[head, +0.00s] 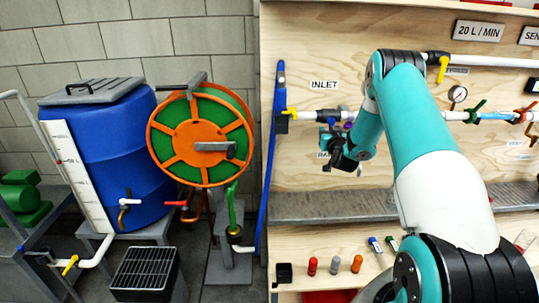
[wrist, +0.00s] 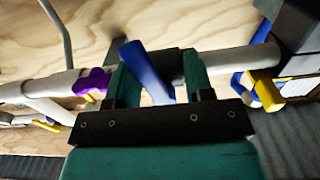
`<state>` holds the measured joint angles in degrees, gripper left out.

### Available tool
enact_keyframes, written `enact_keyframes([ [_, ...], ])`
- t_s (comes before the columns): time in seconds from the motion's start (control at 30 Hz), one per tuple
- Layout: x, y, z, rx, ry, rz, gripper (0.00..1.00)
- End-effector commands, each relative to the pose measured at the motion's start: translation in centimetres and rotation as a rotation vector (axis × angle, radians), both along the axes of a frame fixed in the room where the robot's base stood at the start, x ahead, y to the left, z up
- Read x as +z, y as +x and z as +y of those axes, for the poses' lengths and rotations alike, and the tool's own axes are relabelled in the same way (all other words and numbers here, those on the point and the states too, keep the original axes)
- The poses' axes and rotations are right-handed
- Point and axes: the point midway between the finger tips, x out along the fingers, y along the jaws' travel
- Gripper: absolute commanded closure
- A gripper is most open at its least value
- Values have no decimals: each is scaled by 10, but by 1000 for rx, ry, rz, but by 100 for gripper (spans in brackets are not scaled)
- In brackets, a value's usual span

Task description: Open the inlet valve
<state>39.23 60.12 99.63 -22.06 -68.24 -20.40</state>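The INLET label (head: 324,84) is on the wooden board, above a white pipe (head: 310,114). My gripper (head: 328,137) is at this pipe, just below the label, and hides part of it in the head view. In the wrist view, a blue lever (wrist: 146,70) on the pipe (wrist: 235,62) stands tilted between the two fingers of my gripper (wrist: 157,80). The fingers are apart, with a clear gap on the right of the lever. The lever's label does not show in the wrist view.
A yellow handle (head: 291,113) is left of the gripper, also in the wrist view (wrist: 268,93). A purple handle (wrist: 92,82) is on the other side. A grey ledge (head: 335,207) runs below. A hose reel (head: 200,135) and blue barrel (head: 115,150) stand left.

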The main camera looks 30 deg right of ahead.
Motion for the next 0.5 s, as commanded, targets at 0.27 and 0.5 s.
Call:
enact_keyframes([
  [0.27, -10, -40, 17, -8, -1, 1, 54],
  [0.5, -11, -71, 37, -9, -3, 1, 54],
])
